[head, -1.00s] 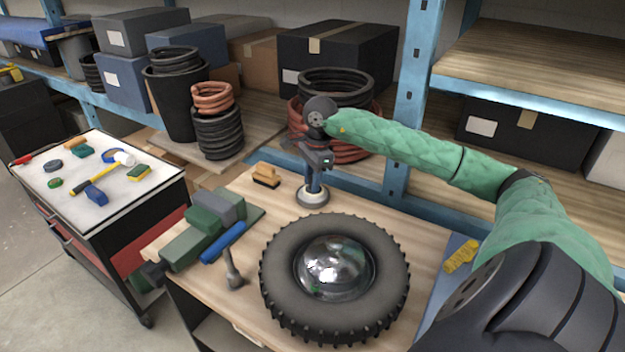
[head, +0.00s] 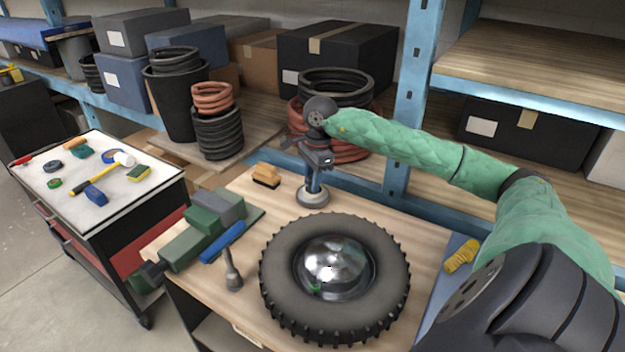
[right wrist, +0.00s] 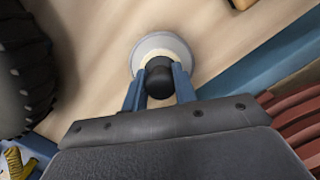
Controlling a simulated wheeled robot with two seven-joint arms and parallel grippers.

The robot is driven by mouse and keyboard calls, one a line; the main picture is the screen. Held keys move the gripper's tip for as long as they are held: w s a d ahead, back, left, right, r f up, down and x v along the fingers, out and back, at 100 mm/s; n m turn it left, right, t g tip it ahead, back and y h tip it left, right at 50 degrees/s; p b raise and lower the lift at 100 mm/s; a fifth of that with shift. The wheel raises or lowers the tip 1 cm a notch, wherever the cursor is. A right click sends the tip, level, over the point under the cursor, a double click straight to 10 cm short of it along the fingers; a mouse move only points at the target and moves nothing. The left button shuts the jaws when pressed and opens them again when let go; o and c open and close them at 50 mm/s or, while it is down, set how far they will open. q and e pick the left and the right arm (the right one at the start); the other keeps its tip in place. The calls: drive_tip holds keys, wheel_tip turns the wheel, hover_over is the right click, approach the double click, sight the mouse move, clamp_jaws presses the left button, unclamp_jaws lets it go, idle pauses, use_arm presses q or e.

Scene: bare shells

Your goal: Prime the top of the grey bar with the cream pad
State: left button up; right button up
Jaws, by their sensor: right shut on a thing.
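My right gripper (head: 314,186) points down at the back of the table, with its blue fingers shut on the black knob (right wrist: 159,78) of the cream pad. In the right wrist view the cream pad (right wrist: 151,47) shows as a pale ring around the knob, inside a round whitish-grey rim; the same round thing shows low at the table in the head view (head: 312,203). I cannot tell whether it touches the table. A grey block (head: 229,205), seemingly the grey bar, lies at the green vise-like body (head: 185,246) on the table's left. My left gripper is out of view.
A tyre (head: 283,240) with a shiny dome (head: 335,265) fills the table's middle. A wooden brush (head: 266,175) lies behind the grey block. A blue bar-shaped piece (head: 222,242) lies beside the green body. A blue shelf post (head: 408,100) stands behind my right arm.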

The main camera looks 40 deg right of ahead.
drive_tip(key=shift+f, duration=0.1)
idle(0.4)
drive_tip(key=shift+r+p, duration=0.85)
drive_tip(key=shift+r, duration=2.7)
